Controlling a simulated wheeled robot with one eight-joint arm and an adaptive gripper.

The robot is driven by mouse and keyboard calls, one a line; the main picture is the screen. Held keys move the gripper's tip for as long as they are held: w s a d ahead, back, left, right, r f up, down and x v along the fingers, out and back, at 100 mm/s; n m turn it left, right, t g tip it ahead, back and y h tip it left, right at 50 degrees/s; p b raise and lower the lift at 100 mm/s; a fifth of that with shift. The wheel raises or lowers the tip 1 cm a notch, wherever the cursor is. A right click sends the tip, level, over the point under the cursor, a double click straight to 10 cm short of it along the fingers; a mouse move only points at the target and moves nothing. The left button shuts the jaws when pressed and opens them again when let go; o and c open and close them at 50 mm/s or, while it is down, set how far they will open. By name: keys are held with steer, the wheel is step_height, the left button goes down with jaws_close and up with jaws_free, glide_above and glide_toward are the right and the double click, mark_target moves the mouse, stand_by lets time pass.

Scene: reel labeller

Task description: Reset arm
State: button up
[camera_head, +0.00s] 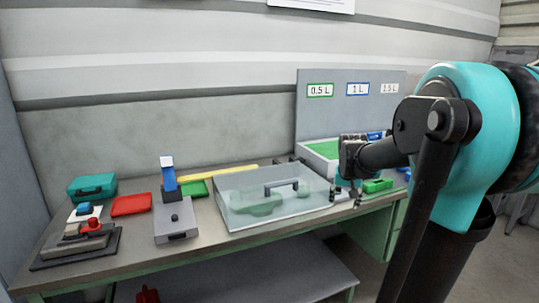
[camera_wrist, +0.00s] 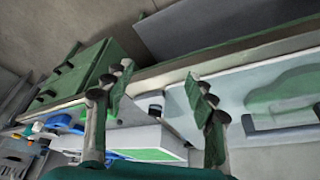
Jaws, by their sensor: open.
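My gripper (camera_head: 345,199) hangs at the right end of the workbench in the head view, beside the clear-lidded box (camera_head: 240,215). Its two fingers also show in the wrist view (camera_wrist: 158,82), spread apart with nothing between them. It is open and empty. My arm reaches in from the right and hides part of the bench's right end. The lid of the box, with a dark handle (camera_head: 281,185), appears closed over green shapes.
Left on the bench (camera_head: 130,252) are a teal case (camera_head: 92,187), a red tray (camera_head: 131,205) and a grey device with a blue top (camera_head: 174,220). A panel labelled 0.5 L, 1 L and 1.5 L (camera_head: 340,110) stands behind. A green drawer cabinet (camera_wrist: 85,75) shows in the wrist view.

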steer(key=s+a+f+n, duration=0.1)
steer(key=s+a+f, duration=0.2)
steer(key=s+f, duration=0.4)
steer(key=s+a+f+n+y, duration=0.1)
steer(key=s+a+f+n, duration=0.1)
steer(key=s+f, duration=0.6)
steer(key=s+a, duration=0.1)
steer(key=s, duration=0.5)
steer(key=shift+s+a+f, duration=0.2)
steer(key=shift+s+a, duration=0.1)
steer(key=shift+a, duration=0.1)
